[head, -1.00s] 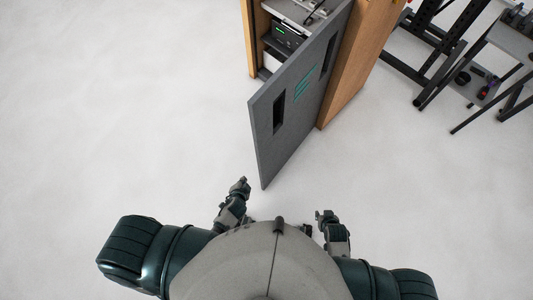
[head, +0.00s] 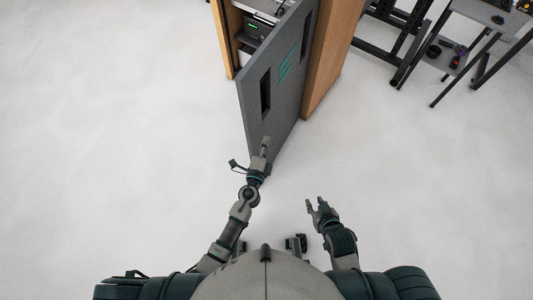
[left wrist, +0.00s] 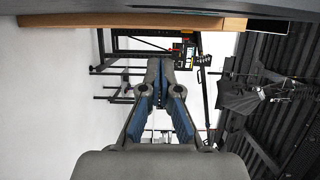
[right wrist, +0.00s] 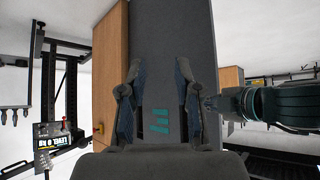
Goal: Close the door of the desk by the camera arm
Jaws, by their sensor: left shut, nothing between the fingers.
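The desk's grey door (head: 270,90) stands open at an angle at the top of the head view, with dark slots and teal marks. The wooden cabinet (head: 335,60) is behind it. In the right wrist view the door (right wrist: 172,40) fills the middle. My left gripper (head: 265,147) is shut and empty, at the door's near lower end; I cannot tell whether it touches. The left wrist view shows its fingers (left wrist: 160,75) together. My right gripper (head: 316,206) is open and empty, below and right of the door and apart from it. Its fingers (right wrist: 157,85) are spread.
Devices (head: 254,27) sit inside the open cabinet. A black-framed stand (head: 385,40) and a grey table (head: 492,14) with small items are at the upper right. The pale floor (head: 120,130) is clear on the left and lower right.

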